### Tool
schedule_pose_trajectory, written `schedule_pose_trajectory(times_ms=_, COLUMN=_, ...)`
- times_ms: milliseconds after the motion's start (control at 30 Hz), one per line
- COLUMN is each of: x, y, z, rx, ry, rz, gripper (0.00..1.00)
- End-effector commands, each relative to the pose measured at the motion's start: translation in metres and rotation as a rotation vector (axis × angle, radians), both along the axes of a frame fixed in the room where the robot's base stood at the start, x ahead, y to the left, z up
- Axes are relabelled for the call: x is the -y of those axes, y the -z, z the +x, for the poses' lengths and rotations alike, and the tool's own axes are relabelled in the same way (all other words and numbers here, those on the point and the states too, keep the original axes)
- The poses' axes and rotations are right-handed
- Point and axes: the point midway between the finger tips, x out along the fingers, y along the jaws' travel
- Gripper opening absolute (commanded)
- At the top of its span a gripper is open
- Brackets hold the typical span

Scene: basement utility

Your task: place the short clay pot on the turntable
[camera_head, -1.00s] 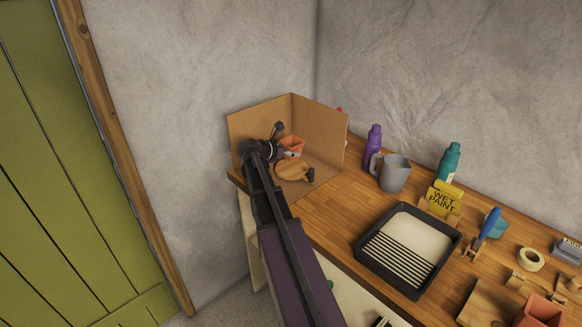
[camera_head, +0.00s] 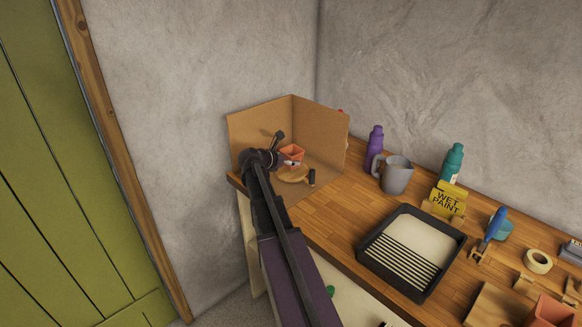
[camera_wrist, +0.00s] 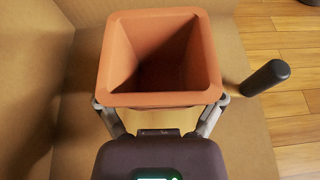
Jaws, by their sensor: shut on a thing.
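The short clay pot (camera_head: 292,153) is orange, square-rimmed and upright. In the wrist view its open, empty mouth (camera_wrist: 158,60) faces the camera. My gripper (camera_head: 288,163) is shut on the pot, with a finger on each side of it (camera_wrist: 160,108). The turntable (camera_head: 293,176) is a round wooden disc with a dark handle, inside the cardboard corner. The pot is over the disc; I cannot tell whether its base touches it. In the wrist view the pot hides most of the disc, and the dark handle (camera_wrist: 265,77) sticks out at the right.
Cardboard walls (camera_head: 322,135) stand behind and beside the turntable. To the right on the wooden bench are a purple bottle (camera_head: 375,145), a grey jug (camera_head: 394,176), a teal bottle (camera_head: 452,165), a yellow wet-paint sign (camera_head: 447,200) and a black paint tray (camera_head: 410,252). Another clay pot (camera_head: 548,312) is at lower right.

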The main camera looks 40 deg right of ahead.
Motion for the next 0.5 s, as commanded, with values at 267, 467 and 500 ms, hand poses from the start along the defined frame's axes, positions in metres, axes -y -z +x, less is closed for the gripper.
schedule_pose_trajectory(times_ms=267, x=0.0004, y=0.0158, z=-0.0003, rx=0.0, ry=0.0, rz=-0.001, gripper=0.3)
schedule_pose_trajectory(times_ms=467, x=0.0006, y=0.015, z=-0.0004, rx=0.0, ry=0.001, rz=-0.001, gripper=0.3)
schedule_pose_trajectory(times_ms=500, x=0.0006, y=0.015, z=-0.0004, rx=0.0, ry=0.001, rz=-0.001, gripper=0.3)
